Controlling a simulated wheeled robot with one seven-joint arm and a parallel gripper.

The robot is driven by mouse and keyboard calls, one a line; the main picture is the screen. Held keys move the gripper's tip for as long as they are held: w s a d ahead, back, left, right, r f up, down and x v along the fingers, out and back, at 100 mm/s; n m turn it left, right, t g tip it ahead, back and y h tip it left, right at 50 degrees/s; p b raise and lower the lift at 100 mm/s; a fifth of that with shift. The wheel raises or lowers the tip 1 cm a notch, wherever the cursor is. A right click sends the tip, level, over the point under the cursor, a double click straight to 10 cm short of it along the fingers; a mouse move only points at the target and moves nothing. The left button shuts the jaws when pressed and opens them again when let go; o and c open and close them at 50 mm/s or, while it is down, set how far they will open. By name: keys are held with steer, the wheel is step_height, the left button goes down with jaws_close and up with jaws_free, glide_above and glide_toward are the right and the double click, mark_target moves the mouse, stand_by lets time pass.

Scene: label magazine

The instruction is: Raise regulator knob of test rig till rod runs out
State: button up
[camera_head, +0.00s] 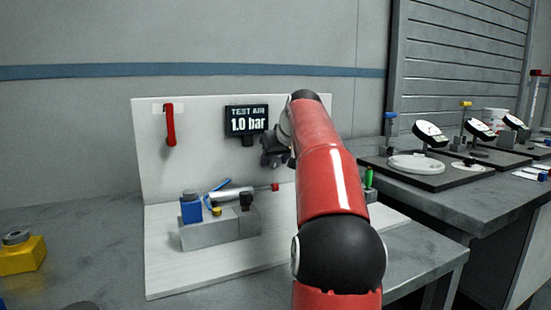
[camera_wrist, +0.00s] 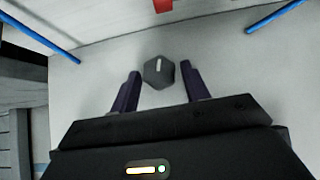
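The regulator knob (camera_wrist: 158,72) is a dark grey, faceted knob with a white mark, seen in the wrist view. My gripper (camera_wrist: 159,82) is open, with one finger on each side of the knob and gaps between. In the head view, my gripper (camera_head: 268,157) is in front of the white back board, partly hidden by my red arm. The test rig (camera_head: 165,262) is a white base and board. Its display (camera_head: 247,120) reads "TEST AIR 1.0 bar". A silver cylinder (camera_head: 234,193) lies behind the grey block, with a red tip (camera_head: 275,187) at its right.
A red handle (camera_head: 170,126) hangs on the board. The grey block (camera_head: 221,229) carries a blue part (camera_head: 191,209) and a black part (camera_head: 246,201). A yellow block (camera_head: 20,256) stands at the left. Gauges on dark plates (camera_head: 430,181) fill the right bench.

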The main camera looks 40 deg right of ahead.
steer(key=shift+o, duration=0.6)
steer(key=v, duration=0.7)
steer(key=shift+s+r, duration=0.25)
steer(key=shift+a, duration=0.1)
stand_by(1.1)
steer(key=shift+s, duration=0.1)
stand_by(0.3)
